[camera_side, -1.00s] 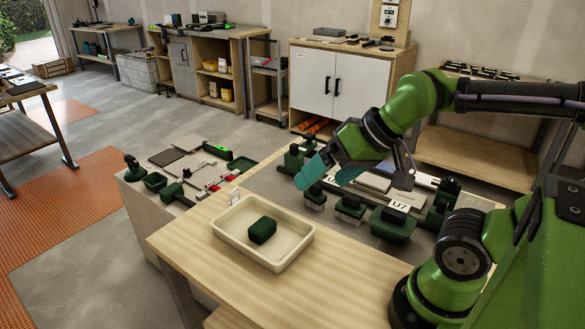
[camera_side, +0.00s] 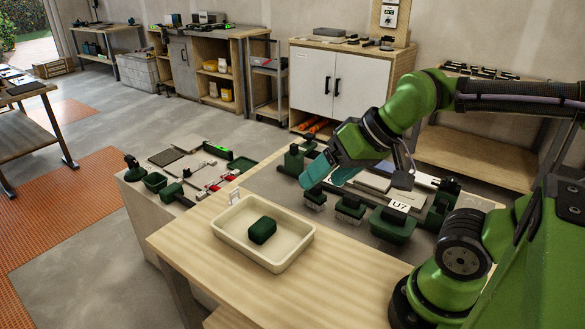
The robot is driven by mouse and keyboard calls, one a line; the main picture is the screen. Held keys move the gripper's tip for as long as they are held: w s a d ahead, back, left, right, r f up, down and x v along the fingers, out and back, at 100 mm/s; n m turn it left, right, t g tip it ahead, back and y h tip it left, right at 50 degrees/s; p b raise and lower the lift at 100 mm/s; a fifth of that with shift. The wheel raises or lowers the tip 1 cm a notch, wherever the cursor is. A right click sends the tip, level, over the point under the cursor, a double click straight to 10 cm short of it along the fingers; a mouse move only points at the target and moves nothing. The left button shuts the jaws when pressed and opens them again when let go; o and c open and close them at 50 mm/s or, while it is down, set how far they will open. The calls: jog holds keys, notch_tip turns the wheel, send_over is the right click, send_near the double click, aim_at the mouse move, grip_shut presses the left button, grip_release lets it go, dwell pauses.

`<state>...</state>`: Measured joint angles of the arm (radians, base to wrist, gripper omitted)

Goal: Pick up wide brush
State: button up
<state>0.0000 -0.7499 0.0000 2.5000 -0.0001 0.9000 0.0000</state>
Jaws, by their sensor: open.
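My gripper (camera_side: 331,174), with teal fingers, is open above the tool row on the grey work surface. Nothing shows between the fingers. Under it are two brush-like tools with pale bristles, a left one (camera_side: 315,198) and one in the middle (camera_side: 349,212). I cannot tell for certain which is the wide brush. The gripper appears above and behind the bristled tools, apart from them, and hides part of the row.
A cream tray (camera_side: 285,258) holding a dark green block (camera_side: 262,230) stands on the wooden table (camera_side: 330,290) in front. Grey tiles (camera_side: 372,183) lie behind the tool row. More tools and a grey slab (camera_side: 166,157) lie on the left bench.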

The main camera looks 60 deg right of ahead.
jog(key=w+d+f+m+g, duration=0.2)
jog(key=w+d+f+m, duration=0.1)
jog(key=d+m, duration=0.15)
jog(key=m+g+h, duration=0.2)
jog(key=m+g, duration=0.3)
jog(key=m, duration=1.8)
send_over(351, 205)
notch_tip(351, 205, down, 5)
jog(key=d+m, duration=0.1)
jog(key=m, duration=0.4)
jog(key=shift+n, duration=0.25)
jog(key=f, duration=1.6)
jog(key=shift+w, duration=0.2)
jog(key=shift+c, duration=0.4)
jog(key=c, duration=1.2)
